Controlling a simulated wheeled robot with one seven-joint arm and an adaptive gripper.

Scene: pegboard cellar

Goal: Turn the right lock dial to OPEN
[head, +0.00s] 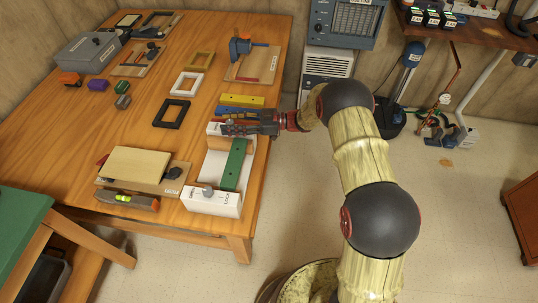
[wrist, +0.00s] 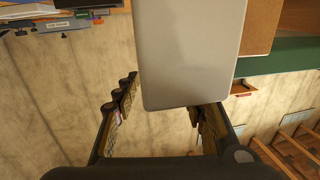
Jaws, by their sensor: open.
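A fixture with a green bar (head: 234,165) and two white end blocks stands at the table's right edge. The near block (head: 213,203) has printed words on top and a grey dial (head: 208,191). The far block (head: 214,128) is partly covered by my gripper (head: 228,128), so its dial and setting are hidden in the head view. My gripper reaches in from the right, low over the far block. In the wrist view, a smooth grey slab (wrist: 190,50), seemingly the dial's grip, lies between the open fingers (wrist: 165,108). I cannot tell whether they touch it.
A blue bar and a yellow bar (head: 242,100) lie just behind the far block. A board with a blue tool (head: 240,48) lies farther back. A level (head: 127,200) and a cream panel (head: 135,164) lie left of the fixture. Open floor lies right of the table.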

